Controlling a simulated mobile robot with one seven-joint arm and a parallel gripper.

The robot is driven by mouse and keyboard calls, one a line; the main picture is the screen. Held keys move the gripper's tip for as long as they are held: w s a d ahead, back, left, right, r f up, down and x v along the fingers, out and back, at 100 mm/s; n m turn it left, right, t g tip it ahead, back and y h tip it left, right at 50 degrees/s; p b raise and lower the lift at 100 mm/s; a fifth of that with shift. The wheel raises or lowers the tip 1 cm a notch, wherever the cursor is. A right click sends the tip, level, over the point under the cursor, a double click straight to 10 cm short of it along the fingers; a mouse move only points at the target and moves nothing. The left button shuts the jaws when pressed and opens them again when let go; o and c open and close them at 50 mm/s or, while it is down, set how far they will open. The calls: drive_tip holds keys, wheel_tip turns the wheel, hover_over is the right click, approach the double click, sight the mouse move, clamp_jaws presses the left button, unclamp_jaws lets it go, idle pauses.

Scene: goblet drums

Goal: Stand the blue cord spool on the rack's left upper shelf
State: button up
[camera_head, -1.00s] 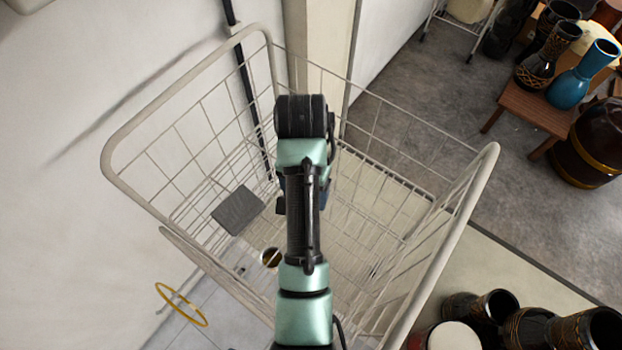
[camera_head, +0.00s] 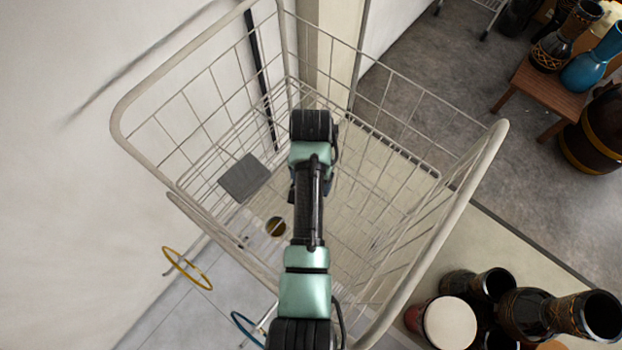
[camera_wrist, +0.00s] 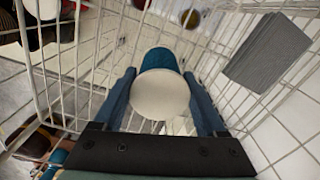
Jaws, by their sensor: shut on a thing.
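The blue cord spool (camera_wrist: 161,62) shows in the wrist view with its pale round end toward the camera. My gripper (camera_wrist: 159,76) is shut on it, with one finger on each side. In the head view my arm hides the spool; the end of my gripper (camera_head: 304,188) is barely seen below the wrist. The white wire rack (camera_head: 488,155) surrounds the gripper in that view, and the arm reaches over its open side. I cannot tell from these frames which shelf lies directly under the spool, or whether the spool touches it.
A grey flat block (camera_head: 244,178) sits left of the arm in the rack. A round brown-yellow thing (camera_head: 276,227) is lower down. A yellow ring (camera_head: 187,267) and a blue ring (camera_head: 247,328) are at lower left. Several drums (camera_head: 525,313) stand at lower right.

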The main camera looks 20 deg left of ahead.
drive_tip(key=shift+f, duration=0.1)
drive_tip(key=o, duration=1.4)
